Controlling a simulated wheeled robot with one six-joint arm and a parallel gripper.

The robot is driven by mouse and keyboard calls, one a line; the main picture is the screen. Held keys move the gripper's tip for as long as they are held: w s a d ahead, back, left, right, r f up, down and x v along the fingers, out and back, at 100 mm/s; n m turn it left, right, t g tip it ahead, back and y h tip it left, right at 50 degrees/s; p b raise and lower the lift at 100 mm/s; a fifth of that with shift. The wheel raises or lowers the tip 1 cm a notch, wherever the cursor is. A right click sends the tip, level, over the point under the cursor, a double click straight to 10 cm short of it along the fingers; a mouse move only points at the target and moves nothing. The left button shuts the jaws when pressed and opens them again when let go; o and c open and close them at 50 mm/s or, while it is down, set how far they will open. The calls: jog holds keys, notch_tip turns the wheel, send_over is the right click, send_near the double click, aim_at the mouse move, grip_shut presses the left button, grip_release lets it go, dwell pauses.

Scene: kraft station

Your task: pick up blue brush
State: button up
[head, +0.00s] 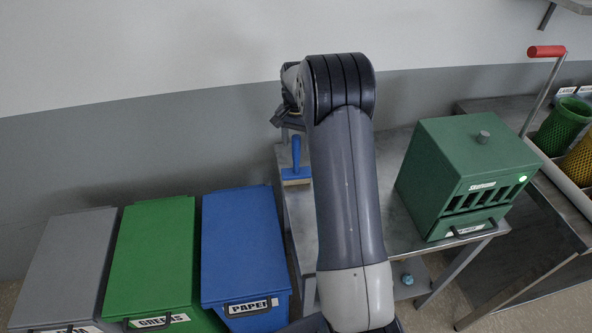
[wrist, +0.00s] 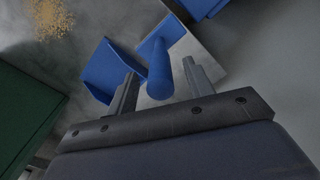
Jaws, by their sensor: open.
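The blue brush (head: 295,163) stands upright on the left part of the metal table, handle up, with a pale strip at its base. In the wrist view its blue handle (wrist: 160,72) points toward the camera and shows between the two fingers. My gripper (wrist: 159,68) is open, with one finger on each side of the handle; no contact is visible. In the head view my gripper (head: 283,113) is partly hidden by my arm and appears above the brush.
A blue pan-like piece (wrist: 112,66) lies beside the brush, near tan crumbs (wrist: 48,18). A green slotted box (head: 465,165) stands on the metal table (head: 396,245). Blue (head: 243,245), green (head: 152,255) and grey (head: 67,262) bins stand at left.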

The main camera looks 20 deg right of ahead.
aim_at(296, 162)
notch_tip(296, 162, down, 3)
jog(key=shift+f, duration=0.15)
jog(key=c, duration=1.1)
